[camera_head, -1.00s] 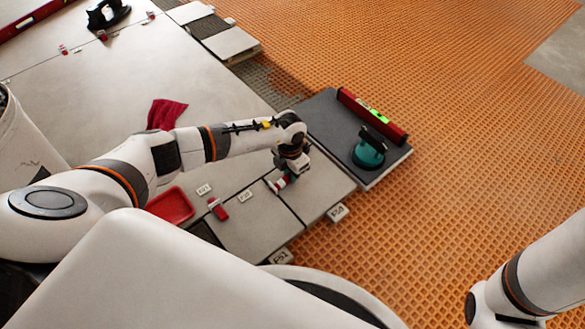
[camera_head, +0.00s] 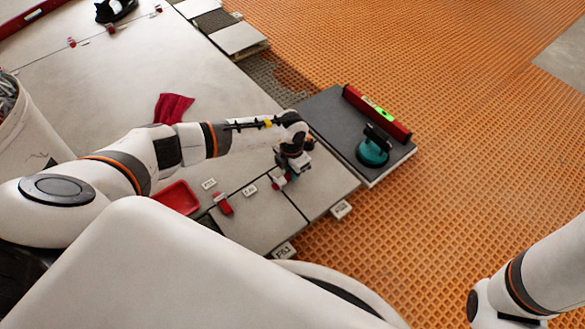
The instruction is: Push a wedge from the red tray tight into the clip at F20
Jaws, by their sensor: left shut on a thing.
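My left gripper (camera_head: 284,177) points down at the tile joint right of a small white label (camera_head: 250,189), too small to read surely. It is shut on a red wedge (camera_head: 279,182), low at the joint; the gripper partly hides the wedge and the clip there, so I cannot tell how far in the wedge sits. Another red wedge (camera_head: 222,204) sits at the joint to the left, by a second label (camera_head: 208,183). The red tray (camera_head: 178,198) lies left of it, partly behind my arm; its contents do not show. My right gripper is out of view.
A dark tile (camera_head: 330,112) at the right carries a red level (camera_head: 376,113) and a teal suction cup (camera_head: 372,152). A red cloth (camera_head: 173,108) lies on the tiles behind my left arm. A bucket (camera_head: 22,130) stands at left. The orange mat (camera_head: 460,90) is mostly clear.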

